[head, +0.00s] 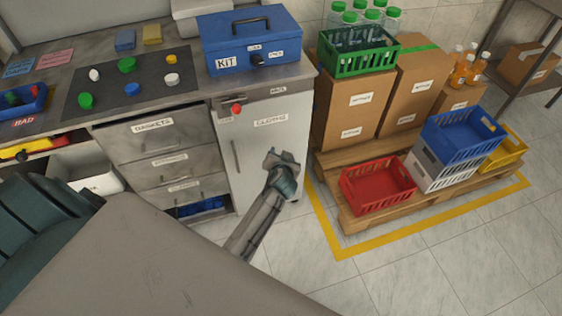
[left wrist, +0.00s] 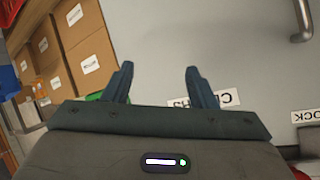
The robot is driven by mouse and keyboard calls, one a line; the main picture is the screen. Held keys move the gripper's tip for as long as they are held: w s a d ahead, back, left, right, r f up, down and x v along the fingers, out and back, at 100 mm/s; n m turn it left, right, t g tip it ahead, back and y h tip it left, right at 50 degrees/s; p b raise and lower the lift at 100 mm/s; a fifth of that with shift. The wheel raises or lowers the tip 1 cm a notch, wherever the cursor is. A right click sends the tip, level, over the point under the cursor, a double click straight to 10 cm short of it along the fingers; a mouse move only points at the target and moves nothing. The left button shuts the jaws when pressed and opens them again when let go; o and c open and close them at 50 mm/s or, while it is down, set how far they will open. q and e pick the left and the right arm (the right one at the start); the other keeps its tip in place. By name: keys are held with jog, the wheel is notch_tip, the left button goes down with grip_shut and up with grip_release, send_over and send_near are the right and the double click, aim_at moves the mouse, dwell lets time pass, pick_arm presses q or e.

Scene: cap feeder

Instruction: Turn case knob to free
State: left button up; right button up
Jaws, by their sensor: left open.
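The blue case (head: 250,42) marked KIT stands on the right end of the counter, lid shut, grey handle on top. Its dark knob (head: 258,60) is on the front face, with two small white labels near it, too small to read surely. Which way the knob points is too small to tell. My left gripper (head: 280,158) is open and empty in front of the cloths cabinet (head: 277,150), below and apart from the case. In the left wrist view the open fingers (left wrist: 157,75) face the grey cabinet door (left wrist: 225,50). The case is not seen there. My right gripper is not in view.
A red knob (head: 236,109) sits on the cabinet front below the case. A mat (head: 150,75) with several coloured caps lies left of the case. A pallet (head: 350,215) with cartons, bottles and crates stands at right. Floor between cabinet and pallet is narrow.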

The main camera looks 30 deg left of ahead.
pick_arm(q)
jog(key=shift+s+d+f, duration=0.1)
jog(key=shift+s+f, duration=0.2)
jog(key=shift+f, duration=0.35)
jog(key=shift+s+d+f, duration=0.1)
jog(key=shift+s+f, duration=0.15)
jog(key=shift+f, duration=0.4)
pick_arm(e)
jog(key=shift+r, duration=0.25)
